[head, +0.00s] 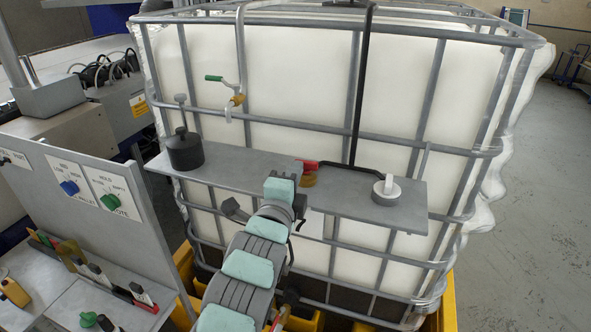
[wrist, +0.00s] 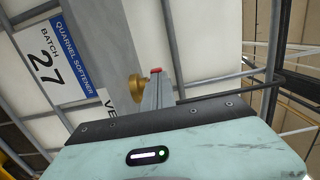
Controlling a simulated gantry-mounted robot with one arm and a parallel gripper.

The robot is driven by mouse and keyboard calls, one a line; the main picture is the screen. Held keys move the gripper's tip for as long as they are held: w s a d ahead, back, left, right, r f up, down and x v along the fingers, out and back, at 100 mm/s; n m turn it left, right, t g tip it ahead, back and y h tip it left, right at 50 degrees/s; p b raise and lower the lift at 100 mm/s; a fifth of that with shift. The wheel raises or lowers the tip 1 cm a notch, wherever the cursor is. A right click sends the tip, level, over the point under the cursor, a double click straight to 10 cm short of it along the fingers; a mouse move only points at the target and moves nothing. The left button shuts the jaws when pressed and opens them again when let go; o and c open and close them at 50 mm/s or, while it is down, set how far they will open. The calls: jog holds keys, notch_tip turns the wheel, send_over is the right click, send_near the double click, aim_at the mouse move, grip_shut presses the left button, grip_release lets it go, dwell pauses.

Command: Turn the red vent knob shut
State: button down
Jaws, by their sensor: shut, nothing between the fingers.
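In the wrist view a small red patch (wrist: 156,70) shows at the tip of my gripper (wrist: 157,83), and the brass fitting (wrist: 135,87) is left of the fingers. The fingers are shut and look empty. Most of the knob is hidden behind them, and I cannot tell whether they touch it. In the head view my arm hides the fingers.
The grey shelf (head: 345,190) carries a black cylinder (head: 185,150) and a white knob (head: 387,186). A black bent rod (head: 359,100) rises right of the red knob. A green-handled tap (head: 214,78) hangs above. A control panel (head: 85,185) stands left.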

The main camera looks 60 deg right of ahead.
jog(key=shift+d+f+b, duration=0.15)
jog(key=shift+b, duration=0.55)
jog(key=shift+w+f+b, duration=0.15)
jog(key=shift+f+b, duration=0.05)
jog(key=shift+b, duration=0.85)
jog(key=shift+w+f, duration=0.15)
jog(key=shift+f, duration=0.05)
jog(key=shift+r+b, duration=0.1)
jog(key=shift+b, duration=0.2)
jog(key=s+a+r+b, duration=0.1)
jog(key=a+b, duration=0.3)
jog(key=a, duration=1)
jog(key=shift+s, duration=0.4)
